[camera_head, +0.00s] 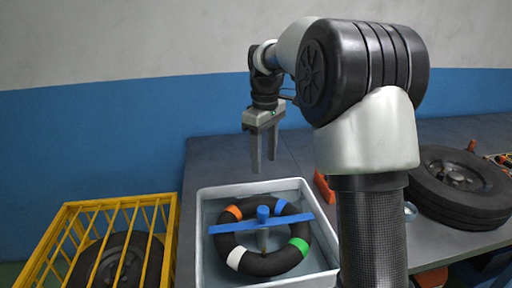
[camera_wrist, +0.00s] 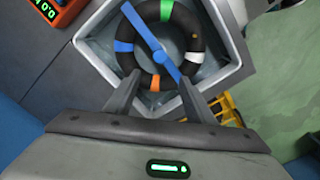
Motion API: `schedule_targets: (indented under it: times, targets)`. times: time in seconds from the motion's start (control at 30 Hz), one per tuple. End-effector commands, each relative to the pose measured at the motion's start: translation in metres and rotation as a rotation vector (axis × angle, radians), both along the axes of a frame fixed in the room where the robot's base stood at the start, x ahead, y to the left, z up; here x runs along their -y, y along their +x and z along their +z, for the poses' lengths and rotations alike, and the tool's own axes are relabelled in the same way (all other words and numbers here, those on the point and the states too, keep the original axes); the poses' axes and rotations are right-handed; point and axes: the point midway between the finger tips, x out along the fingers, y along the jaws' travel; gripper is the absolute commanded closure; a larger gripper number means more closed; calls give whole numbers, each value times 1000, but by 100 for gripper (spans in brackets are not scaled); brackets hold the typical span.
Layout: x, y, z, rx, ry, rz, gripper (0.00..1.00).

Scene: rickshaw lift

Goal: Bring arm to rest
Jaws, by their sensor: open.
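My gripper (camera_head: 264,158) hangs from my raised arm with its fingers pointing down, above the back edge of the white bin. The two fingers are apart and nothing is between them. In the wrist view my gripper (camera_wrist: 160,100) also shows its fingers spread, with the bin beyond them. My arm bends over at the elbow, and its upper links cover part of the table on the right in the head view.
The white bin (camera_head: 194,262) holds a black ring (camera_head: 234,238) with coloured bands and a blue bar (camera_head: 285,221) across it. A yellow crate (camera_head: 172,240) with a wheel stands left. Black tyres (camera_head: 460,195) lie on the grey table (camera_head: 212,153) at right. A red device shows in the wrist view (camera_wrist: 62,10).

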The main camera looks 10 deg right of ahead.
Motion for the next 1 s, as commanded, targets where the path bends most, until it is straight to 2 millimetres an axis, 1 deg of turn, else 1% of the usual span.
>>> schedule_targets:
  times: [0.07, 0.17, 0.2, 0.27, 0.3, 0.37, 0.4, 0.47, 0.5, 0.57, 0.6, 0.67, 0.7, 0.8, 0.9, 1.0]
  targets:
    - [-1, -8, 15, 16, -2, -18, 51]
    - [-2, -28, 45, 56, -6, -72, 51]
    - [-2, -39, 58, 77, -8, -102, 51]
    - [-2, -60, 79, 110, -7, -152, 51]
    - [-2, -74, 91, 134, -5, -189, 51]
    - [-2, -95, 106, 167, 0, -244, 51]
    - [-2, -109, 116, 190, 6, -280, 51]
    - [-2, -131, 128, 224, 16, -336, 51]
    - [-1, -146, 135, 246, 24, -372, 51]
    - [-1, -167, 144, 280, 39, -427, 51]
    - [-1, -182, 148, 302, 51, -464, 51]
    - [-1, -203, 153, 334, 71, -516, 51]
    - [-1, -217, 155, 354, 85, -552, 51]
    - [0, -246, 155, 399, 121, -633, 51]
    - [0, -267, 151, 432, 154, -695, 51]
    - [0, -281, 146, 452, 178, -738, 51]
